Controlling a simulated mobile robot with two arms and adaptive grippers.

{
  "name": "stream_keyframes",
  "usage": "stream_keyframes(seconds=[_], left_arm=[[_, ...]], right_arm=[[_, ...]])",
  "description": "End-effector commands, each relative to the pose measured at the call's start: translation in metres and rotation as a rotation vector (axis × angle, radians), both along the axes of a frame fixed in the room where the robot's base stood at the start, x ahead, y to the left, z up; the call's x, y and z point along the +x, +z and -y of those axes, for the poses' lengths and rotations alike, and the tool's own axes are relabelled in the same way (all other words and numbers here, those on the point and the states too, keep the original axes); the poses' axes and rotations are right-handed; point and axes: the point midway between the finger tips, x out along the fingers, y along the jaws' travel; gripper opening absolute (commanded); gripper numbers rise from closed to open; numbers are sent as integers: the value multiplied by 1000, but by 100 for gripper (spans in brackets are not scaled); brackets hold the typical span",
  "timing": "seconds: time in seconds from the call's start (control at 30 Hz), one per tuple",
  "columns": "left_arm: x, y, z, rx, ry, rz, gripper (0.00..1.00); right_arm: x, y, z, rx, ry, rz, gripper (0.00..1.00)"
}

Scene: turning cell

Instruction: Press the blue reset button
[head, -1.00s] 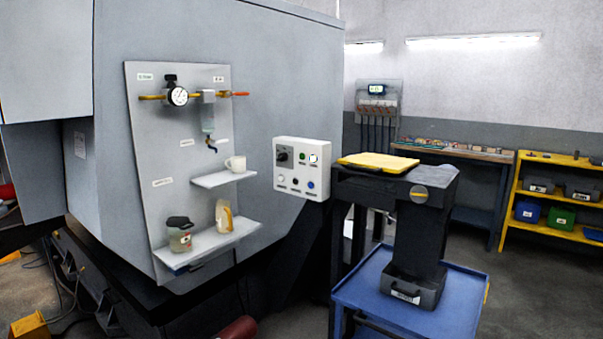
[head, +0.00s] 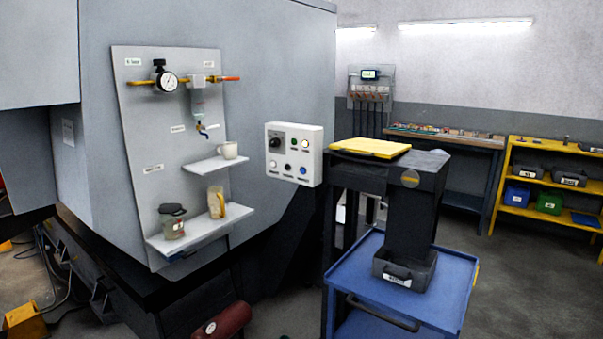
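A white control panel (head: 294,154) is mounted on the side of the large grey machine, near the middle of the head view. The blue button (head: 303,170) sits at its lower right. A black rotary switch (head: 275,143) is at its upper left, and a few other small round buttons or lamps share its face. The labels are too small to read. Neither of my grippers shows in the head view.
A blue cart (head: 399,282) and a dark stand with a yellow lid (head: 370,148) are right of the panel. Left of it, a grey board (head: 135,118) carries a gauge and shelves with a mug (head: 228,150) and jars. A red cylinder (head: 220,325) lies low in front.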

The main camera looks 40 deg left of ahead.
Motion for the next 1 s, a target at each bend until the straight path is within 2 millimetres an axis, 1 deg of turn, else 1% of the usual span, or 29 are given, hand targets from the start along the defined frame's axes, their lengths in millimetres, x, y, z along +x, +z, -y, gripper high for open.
stream_keyframes(seconds=[0.03,0.13,0.17,1.0], left_arm=[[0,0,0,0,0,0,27],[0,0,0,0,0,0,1],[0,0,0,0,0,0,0],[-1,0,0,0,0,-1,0]], right_arm=[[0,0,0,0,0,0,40],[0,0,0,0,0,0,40],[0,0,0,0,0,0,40],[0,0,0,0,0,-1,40]])
